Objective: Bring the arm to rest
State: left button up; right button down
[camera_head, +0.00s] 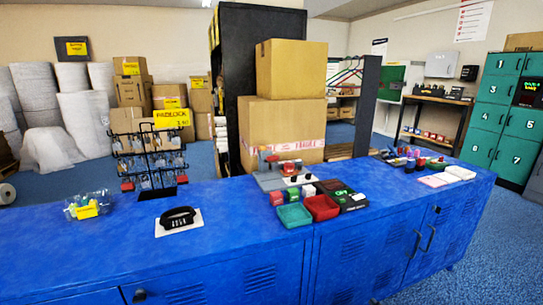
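Neither of my arms and neither of my grippers shows in the head view. Whether they are open, shut or holding anything cannot be seen. The blue counter (240,235) runs across the view in front of me. A black combination lock (178,217) lies on a white card on the counter, left of the middle.
A black display rack (150,160) and a clear bag with a yellow label (87,207) stand on the left. A green tray (294,215) and a red tray (322,207) sit near the middle. Stacked cartons (285,125) rise behind. The counter's front left is clear.

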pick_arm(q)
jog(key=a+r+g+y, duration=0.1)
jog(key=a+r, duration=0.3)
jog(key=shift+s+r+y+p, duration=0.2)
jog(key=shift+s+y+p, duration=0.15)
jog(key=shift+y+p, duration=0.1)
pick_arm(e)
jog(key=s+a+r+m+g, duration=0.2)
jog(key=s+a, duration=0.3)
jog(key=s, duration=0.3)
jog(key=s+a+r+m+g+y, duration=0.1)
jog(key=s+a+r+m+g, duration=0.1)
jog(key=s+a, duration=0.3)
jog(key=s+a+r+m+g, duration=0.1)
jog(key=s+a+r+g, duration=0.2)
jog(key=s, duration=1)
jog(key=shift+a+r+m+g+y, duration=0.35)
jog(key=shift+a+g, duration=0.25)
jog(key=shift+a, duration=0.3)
pick_arm(q)
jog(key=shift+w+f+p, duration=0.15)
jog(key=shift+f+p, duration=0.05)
jog(key=shift+p, duration=0.3)
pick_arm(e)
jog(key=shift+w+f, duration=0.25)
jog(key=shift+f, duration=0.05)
